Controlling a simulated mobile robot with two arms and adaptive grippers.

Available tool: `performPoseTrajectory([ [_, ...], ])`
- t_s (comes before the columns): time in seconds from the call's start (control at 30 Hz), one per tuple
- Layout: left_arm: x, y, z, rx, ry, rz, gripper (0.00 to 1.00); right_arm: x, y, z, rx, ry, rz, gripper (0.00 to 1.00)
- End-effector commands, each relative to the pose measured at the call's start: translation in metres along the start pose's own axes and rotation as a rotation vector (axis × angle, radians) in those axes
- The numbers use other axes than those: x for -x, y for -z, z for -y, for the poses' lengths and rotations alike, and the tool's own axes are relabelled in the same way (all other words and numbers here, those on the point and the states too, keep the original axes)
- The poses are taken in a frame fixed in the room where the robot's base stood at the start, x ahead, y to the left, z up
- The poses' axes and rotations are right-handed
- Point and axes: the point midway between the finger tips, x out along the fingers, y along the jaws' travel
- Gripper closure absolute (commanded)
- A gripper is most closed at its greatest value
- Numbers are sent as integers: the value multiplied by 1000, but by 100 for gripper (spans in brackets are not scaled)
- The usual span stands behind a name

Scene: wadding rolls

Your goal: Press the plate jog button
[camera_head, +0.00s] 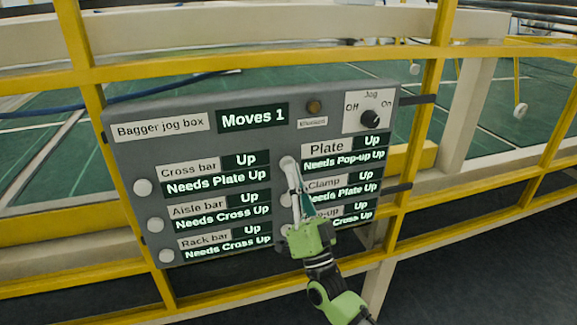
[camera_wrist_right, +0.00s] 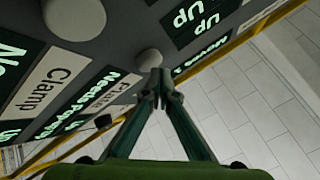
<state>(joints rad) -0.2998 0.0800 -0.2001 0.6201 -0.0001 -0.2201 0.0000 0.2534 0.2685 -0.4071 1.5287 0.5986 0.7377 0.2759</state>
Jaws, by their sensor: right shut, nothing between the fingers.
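The grey bagger jog box (camera_head: 265,138) hangs on a yellow rail. Its plate jog button (camera_head: 287,162) is a round pale knob left of the Plate label (camera_head: 324,147), which reads "Up" and "Needs Pop-up Up". My right gripper (camera_head: 296,188) is shut and empty, pointing up at the right button column. Its fingers partly hide the buttons there. In the right wrist view the closed tips (camera_wrist_right: 160,76) are right by a round pale button (camera_wrist_right: 149,61). I cannot tell whether they touch it. My left gripper is not in view.
Other labelled rows are the Cross bar (camera_head: 188,170), Clamp (camera_head: 324,184) and Aisle bar. The left buttons (camera_head: 143,187) are uncovered. A "Moves 1" display (camera_head: 252,117), a dark amber lamp (camera_head: 314,106) and a Jog Off/On knob (camera_head: 370,119) sit above. Yellow rails (camera_head: 240,65) surround the box.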

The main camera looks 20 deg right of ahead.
Motion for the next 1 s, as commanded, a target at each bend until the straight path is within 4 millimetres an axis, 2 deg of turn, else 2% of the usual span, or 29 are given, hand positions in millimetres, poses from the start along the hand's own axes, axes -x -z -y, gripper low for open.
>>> performPoseTrajectory([
  [1.0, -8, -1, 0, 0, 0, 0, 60, -7, -5, -5, 0, 0, 1, 100],
])
